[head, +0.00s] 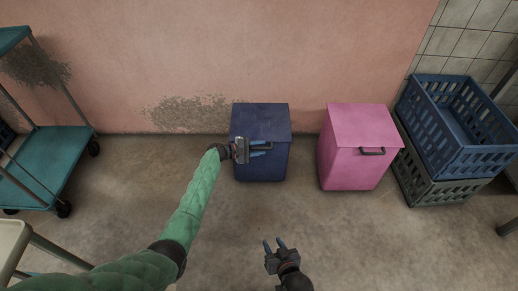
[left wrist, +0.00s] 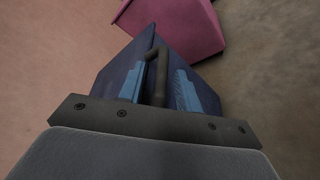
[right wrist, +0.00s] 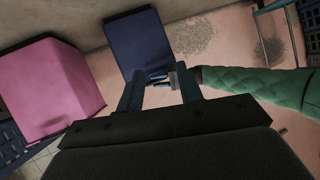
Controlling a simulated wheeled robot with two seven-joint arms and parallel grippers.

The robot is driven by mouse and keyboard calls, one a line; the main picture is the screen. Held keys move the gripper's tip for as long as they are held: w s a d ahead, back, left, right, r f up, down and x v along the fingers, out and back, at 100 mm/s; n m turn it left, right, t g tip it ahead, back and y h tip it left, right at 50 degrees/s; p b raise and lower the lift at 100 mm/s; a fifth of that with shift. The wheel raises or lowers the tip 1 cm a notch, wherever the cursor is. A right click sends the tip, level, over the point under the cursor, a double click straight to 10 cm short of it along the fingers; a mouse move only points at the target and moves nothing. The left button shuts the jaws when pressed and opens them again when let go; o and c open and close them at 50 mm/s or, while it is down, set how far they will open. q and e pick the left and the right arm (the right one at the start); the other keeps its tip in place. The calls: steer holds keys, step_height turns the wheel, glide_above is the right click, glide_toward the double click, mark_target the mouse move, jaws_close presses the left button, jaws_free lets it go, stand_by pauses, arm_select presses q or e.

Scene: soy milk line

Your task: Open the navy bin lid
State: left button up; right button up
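The navy bin (head: 262,168) stands on the floor against the pink wall, with its lid (head: 262,117) down. My left gripper (head: 268,148) is at the upper front of the bin, near the lid edge. In the left wrist view the dark bar handle (left wrist: 161,70) lies between the two blue fingers of my left gripper (left wrist: 158,88). The fingers are apart, with gaps beside the handle. My right gripper (head: 276,245) is open and empty, low over the floor in front of the bin. The right wrist view also shows the navy bin (right wrist: 140,45).
A pink bin (head: 350,168) with a dark handle stands right of the navy bin, with a floor gap between them. Stacked crates (head: 455,125) stand farther right. A teal shelf cart (head: 45,165) is at the left. The floor in front is clear.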

arm_select(q)
steer(key=shift+d, duration=0.1)
jaws_close()
